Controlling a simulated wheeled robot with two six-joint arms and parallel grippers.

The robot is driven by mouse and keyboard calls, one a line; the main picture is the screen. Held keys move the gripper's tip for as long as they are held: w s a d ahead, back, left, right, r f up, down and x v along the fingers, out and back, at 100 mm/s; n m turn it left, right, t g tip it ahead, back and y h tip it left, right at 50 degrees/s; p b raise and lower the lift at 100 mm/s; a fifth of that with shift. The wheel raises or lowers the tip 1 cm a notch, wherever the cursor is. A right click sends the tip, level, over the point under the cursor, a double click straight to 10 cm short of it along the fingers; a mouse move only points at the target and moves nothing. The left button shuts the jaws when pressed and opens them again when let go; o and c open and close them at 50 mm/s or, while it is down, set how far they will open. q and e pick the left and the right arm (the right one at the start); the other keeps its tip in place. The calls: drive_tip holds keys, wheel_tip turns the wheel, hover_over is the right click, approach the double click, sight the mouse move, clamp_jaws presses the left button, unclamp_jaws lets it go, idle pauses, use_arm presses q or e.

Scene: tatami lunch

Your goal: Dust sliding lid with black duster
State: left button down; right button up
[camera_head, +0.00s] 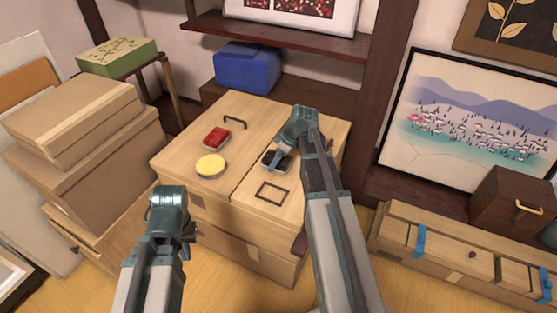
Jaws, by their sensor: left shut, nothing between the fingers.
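The pale wooden chest has a top made of two panels with a seam between them. The right panel, which looks like the sliding lid (243,189), carries a dark rectangular outline (271,194). The black duster (285,163) appears as a dark shape on this panel, partly covered by my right gripper (274,161). The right gripper points down at it, and I cannot tell whether its fingers are closed on it. My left gripper (186,251) is shut and empty in front of the chest, apart from the lid.
Stacked cardboard boxes (70,110) stand at left. A blue box (247,67) sits behind the chest. A long wooden crate (470,255) lies at right.

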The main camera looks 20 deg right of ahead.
drive_tip(key=shift+r+p, duration=3)
drive_tip(key=shift+r, duration=0.05)
wheel_tip(320, 180, up, 3)
drive_tip(key=p, duration=0.3)
